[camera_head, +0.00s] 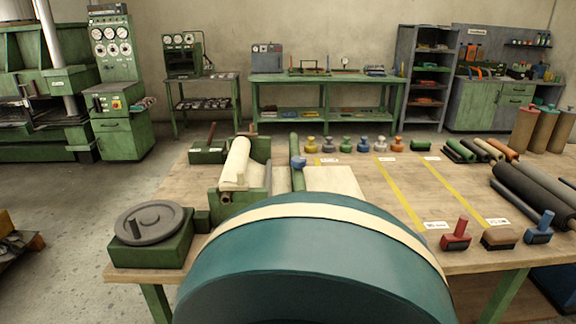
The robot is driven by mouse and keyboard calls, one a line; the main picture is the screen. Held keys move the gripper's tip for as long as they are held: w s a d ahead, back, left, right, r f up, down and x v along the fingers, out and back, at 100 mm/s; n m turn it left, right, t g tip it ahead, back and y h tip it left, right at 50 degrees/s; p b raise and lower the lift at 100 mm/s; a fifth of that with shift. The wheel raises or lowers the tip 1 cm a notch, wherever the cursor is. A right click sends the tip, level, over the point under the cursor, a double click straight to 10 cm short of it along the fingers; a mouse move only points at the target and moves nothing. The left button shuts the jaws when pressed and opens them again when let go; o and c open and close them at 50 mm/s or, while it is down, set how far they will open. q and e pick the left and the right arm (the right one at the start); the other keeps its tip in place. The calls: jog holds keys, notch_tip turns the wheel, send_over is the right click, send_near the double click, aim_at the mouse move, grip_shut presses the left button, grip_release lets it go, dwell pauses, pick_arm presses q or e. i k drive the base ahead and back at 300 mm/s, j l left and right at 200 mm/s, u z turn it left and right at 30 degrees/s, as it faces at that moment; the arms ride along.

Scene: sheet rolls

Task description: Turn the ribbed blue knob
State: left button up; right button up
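A small blue knob (298,162) sits on the green roller machine (228,205), at the right end of its frame near a green bar. Another blue knob-like piece (364,143) stands upright in a row at the back of the table. Both are too small for me to tell which has ribs. A blue-handled stamp (541,228) stands at the right front of the table. Neither of my grippers is in view. A large teal rounded shape with a cream band fills the bottom middle and hides the table's front middle.
The wooden table (400,185) has yellow stripes and some clear room in its middle right. A grey crank wheel (152,222) is at its left front corner. A cream roll (236,165) lies in the machine. Dark rolls (530,195) lie at the right.

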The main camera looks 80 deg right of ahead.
aim_at(298, 162)
jog(key=z, duration=3.7)
